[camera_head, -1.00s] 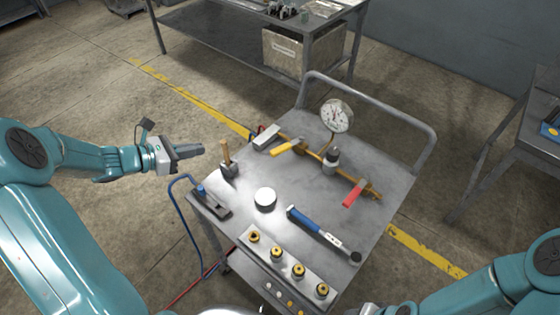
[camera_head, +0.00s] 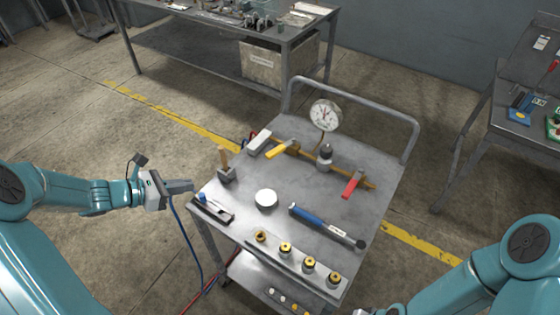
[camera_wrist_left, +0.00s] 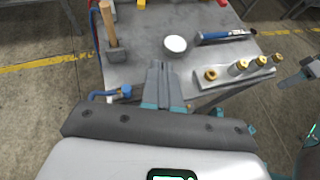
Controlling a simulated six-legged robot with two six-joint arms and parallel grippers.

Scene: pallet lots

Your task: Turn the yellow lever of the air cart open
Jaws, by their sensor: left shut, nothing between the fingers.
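The air cart (camera_head: 260,218) is a grey metal trolley in the middle of the head view. Its yellow lever (camera_head: 279,149) sits on a brass pipe (camera_head: 310,155) at the far left part of the top. A red lever (camera_head: 353,184) sits on the same pipe farther right. A round pressure gauge (camera_head: 326,115) rises behind the pipe. My left gripper (camera_head: 190,186) is shut and empty by the cart's left edge, well short of the yellow lever. In the left wrist view its shut fingers (camera_wrist_left: 158,75) point towards the cart top. My right gripper is not clearly shown; only its arm is visible.
On the cart are a wooden-handled tool (camera_head: 226,165), a white disc (camera_head: 266,198), a blue-handled torque wrench (camera_head: 326,225) and a row of brass fittings (camera_head: 285,248). A blue hose (camera_head: 188,235) hangs at the left. A workbench (camera_head: 200,18) stands behind.

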